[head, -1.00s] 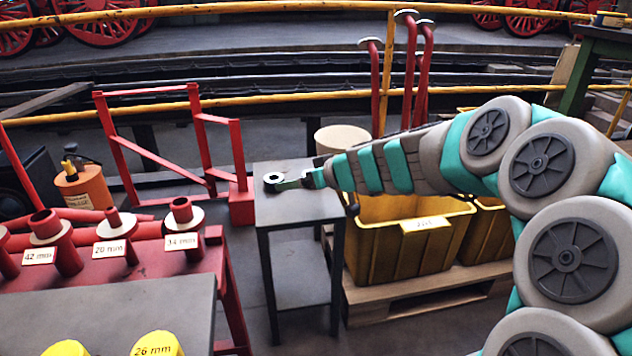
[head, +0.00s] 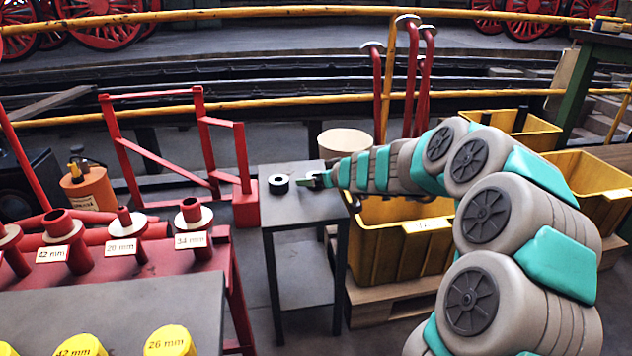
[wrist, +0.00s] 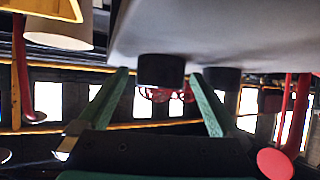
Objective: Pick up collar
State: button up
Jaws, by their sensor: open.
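The collar (head: 278,183) is a short black ring with a pale centre. It lies flat on the small grey table (head: 300,212), near its left edge. My gripper (head: 302,182) is open and low over the table, to the right of the collar and apart from it. The wrist view is upside down. There the collar (wrist: 160,70) shows between the two green fingers, ahead of them, with nothing held. A second dark round shape (wrist: 222,78) shows beside the right finger; I cannot tell what it is.
Yellow bins (head: 400,240) on a pallet stand right of the table, under my arm. A red rack (head: 150,262) with labelled posts is at the left. A red frame (head: 243,200) and a yellow rail (head: 290,104) stand behind.

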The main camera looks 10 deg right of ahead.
jog(key=shift+w+a+f, duration=0.1)
jog(key=shift+w, duration=0.15)
grip_shut()
dwell(0.8)
